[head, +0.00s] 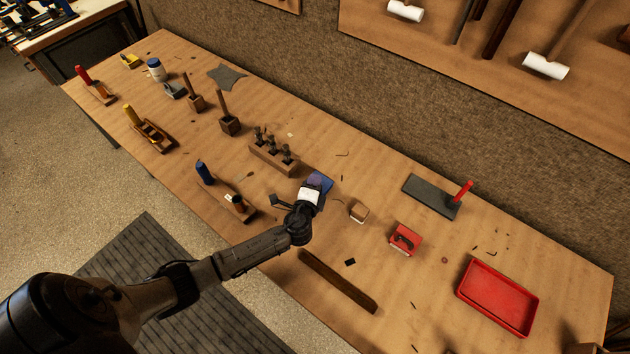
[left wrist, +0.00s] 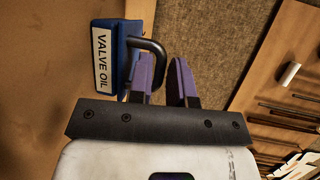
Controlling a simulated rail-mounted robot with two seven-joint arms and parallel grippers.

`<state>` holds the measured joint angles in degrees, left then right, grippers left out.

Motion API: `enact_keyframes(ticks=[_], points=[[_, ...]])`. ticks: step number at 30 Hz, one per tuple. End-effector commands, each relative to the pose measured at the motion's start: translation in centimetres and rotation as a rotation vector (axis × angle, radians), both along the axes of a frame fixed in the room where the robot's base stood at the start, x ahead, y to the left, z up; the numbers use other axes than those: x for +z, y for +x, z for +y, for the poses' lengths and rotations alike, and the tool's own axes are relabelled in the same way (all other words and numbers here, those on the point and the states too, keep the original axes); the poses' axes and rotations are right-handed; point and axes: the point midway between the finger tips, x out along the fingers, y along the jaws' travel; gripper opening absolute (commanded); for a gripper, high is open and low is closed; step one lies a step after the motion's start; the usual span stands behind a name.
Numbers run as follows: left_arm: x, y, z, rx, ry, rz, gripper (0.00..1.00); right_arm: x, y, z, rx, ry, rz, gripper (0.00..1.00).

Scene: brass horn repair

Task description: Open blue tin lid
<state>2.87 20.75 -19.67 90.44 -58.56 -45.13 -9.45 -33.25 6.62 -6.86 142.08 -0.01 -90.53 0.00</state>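The blue tin (head: 321,181) stands on the workbench just beyond my left gripper (head: 311,193), which partly hides it in the head view. In the left wrist view the blue tin (left wrist: 133,40) shows a white "VALVE OIL" label and a dark bent handle (left wrist: 157,47) on its side facing the fingers. My left gripper (left wrist: 166,65) has its two fingers apart with a gap between them. One finger overlaps the handle in the picture; I cannot tell whether they touch. The lid seam is not visible. My right gripper is not in view.
A red tin (head: 404,239) with a dark handle and a small wooden block (head: 358,211) are to the right. A wooden rack of tools (head: 272,157) stands to the left. A dark wooden bar (head: 338,282) lies near the front edge. A red tray (head: 497,298) is farther right.

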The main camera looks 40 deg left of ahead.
Motion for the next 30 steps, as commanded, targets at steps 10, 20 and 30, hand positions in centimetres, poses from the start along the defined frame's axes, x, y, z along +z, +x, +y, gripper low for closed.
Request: enact_keyframes(ticks=[10,20,30], points=[[-0.22,1.03,0.53,-0.001,0.0,0.0,0.19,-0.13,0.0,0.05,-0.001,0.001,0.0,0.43],[-0.21,1.01,0.53,0.0,0.0,0.0,0.04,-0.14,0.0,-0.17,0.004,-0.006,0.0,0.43],[-0.2,1.0,0.51,0.0,0.0,0.0,0.0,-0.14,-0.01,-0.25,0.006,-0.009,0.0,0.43]])
